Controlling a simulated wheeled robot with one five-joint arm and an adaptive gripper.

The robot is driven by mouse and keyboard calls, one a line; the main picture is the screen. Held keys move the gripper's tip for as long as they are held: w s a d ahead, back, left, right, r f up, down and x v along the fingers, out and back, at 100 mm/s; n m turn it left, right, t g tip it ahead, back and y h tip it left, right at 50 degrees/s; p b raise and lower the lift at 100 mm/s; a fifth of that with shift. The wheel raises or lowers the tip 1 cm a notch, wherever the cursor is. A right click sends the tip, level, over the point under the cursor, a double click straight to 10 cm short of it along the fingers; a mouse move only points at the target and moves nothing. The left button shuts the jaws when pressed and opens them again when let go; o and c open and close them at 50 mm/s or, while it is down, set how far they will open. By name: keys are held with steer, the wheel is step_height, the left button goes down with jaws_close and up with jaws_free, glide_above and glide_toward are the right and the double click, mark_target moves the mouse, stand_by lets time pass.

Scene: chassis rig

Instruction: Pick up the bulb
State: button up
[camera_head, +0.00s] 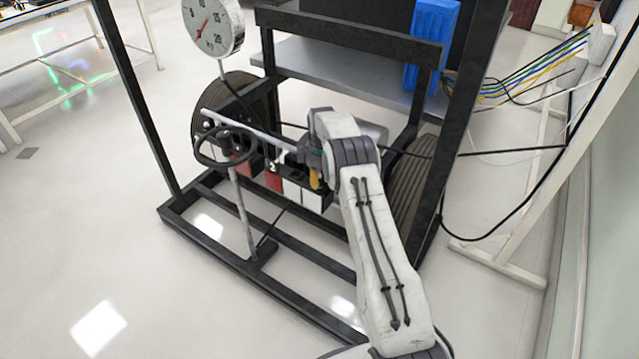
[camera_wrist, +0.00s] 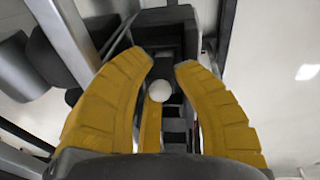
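A small round white thing, which looks like the bulb (camera_wrist: 159,90), shows in the wrist view between and below the two curved yellow fingers of my gripper (camera_wrist: 164,63). The fingers are apart, with a visible gap on each side of the bulb, so my gripper is open. A narrow yellow strip shows just below the bulb. In the head view my gripper (camera_head: 315,180) is mostly hidden behind my wrist, with a bit of yellow showing over the rig's box. I cannot pick out the bulb for sure in the head view.
A black chassis frame (camera_head: 310,255) surrounds the work area. A steering wheel (camera_head: 226,146) and a column stand left of my gripper, with a dial gauge (camera_head: 213,25) above. A dark box with red and white panels (camera_head: 291,190) lies below my gripper. Tyres (camera_head: 412,185) and cables are at right.

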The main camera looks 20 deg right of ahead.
steer(key=c, duration=0.3)
steer(key=shift+r, duration=0.15)
